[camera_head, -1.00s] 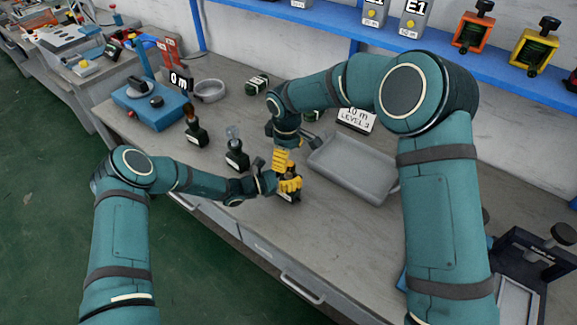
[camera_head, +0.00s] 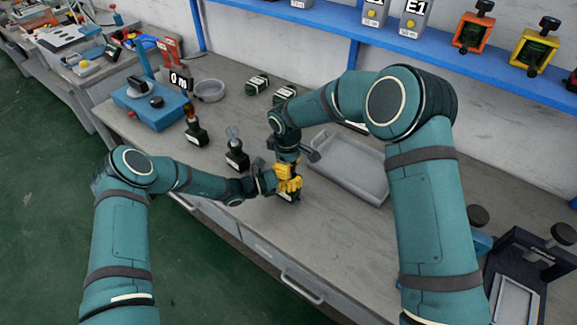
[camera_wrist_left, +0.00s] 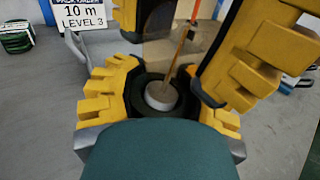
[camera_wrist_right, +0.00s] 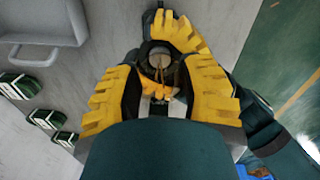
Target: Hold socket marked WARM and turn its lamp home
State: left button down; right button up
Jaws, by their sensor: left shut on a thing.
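My left gripper (camera_head: 268,182) is shut on a dark socket (camera_head: 288,197) standing near the bench's front edge; its label is not readable here. The left wrist view shows the socket's dark ring (camera_wrist_left: 160,98) between the left fingers, with a pale round part inside. A brownish glass lamp (camera_wrist_left: 186,45) stands above it. My right gripper (camera_head: 287,172) points down over the socket. Its fingers show on both sides of the lamp in the right wrist view (camera_wrist_right: 160,88), apart, and whether they touch the glass is unclear. The lamp is hidden in the head view.
Two sockets stand to the left, one with a brown lamp (camera_head: 191,112), one with a clear lamp (camera_head: 234,135). A grey tray (camera_head: 350,170) lies right of the grippers. Behind are green boxes (camera_head: 257,85), a round dish (camera_head: 209,91) and a blue device (camera_head: 148,112).

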pick_arm(q)
jog(key=shift+a+f, duration=0.1)
jog(key=shift+f, duration=0.25)
pick_arm(e)
jog(key=shift+f+m, duration=0.1)
jog(key=shift+m, duration=0.6)
pick_arm(q)
jog(key=shift+s, duration=0.1)
pick_arm(e)
jog(key=o, duration=1.2)
jog(key=r, duration=0.8)
jog(key=s+r, duration=0.1)
jog(key=r, duration=0.3)
jog(key=shift+a+r, duration=0.1)
jog(key=shift+a, duration=0.1)
